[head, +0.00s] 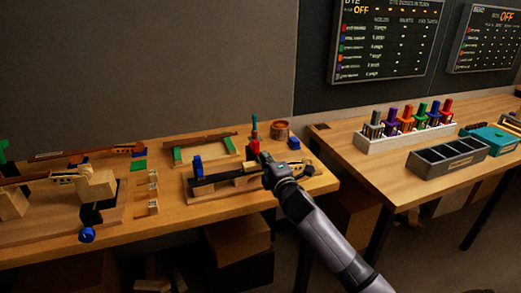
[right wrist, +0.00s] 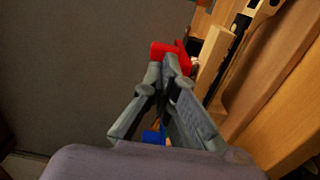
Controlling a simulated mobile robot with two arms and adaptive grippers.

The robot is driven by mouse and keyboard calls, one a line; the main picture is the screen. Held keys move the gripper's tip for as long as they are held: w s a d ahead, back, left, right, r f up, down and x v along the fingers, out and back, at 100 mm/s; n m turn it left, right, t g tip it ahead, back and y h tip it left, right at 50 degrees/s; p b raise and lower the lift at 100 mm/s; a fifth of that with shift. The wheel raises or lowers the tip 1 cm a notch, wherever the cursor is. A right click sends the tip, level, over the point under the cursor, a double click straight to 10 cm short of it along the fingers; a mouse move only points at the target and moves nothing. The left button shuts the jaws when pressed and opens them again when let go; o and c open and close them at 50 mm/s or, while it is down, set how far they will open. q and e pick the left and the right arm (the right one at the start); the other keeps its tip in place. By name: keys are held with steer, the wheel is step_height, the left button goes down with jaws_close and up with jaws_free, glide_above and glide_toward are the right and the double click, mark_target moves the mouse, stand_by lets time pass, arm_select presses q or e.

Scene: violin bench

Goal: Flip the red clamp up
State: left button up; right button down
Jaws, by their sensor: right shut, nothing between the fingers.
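The red clamp (right wrist: 165,49) shows in the right wrist view as a red block just beyond my fingertips. In the head view the red clamp (head: 254,147) is a small red patch at the bench fixture, partly hidden by my gripper. My right gripper (right wrist: 170,62) has its fingertips together with nothing between them. They are at the near side of the red piece; I cannot tell whether they touch it. In the head view the right gripper (head: 265,160) reaches in over the fixture from the lower right. My left gripper is not in view.
The fixture (head: 222,188) also carries a blue clamp (head: 197,166). Another fixture with a blue knob (head: 87,235) is at left. A second table (head: 365,165) holds coloured bottles.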

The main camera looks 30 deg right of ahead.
mark_target(257, 146)
steer(key=shift+x, duration=2.25)
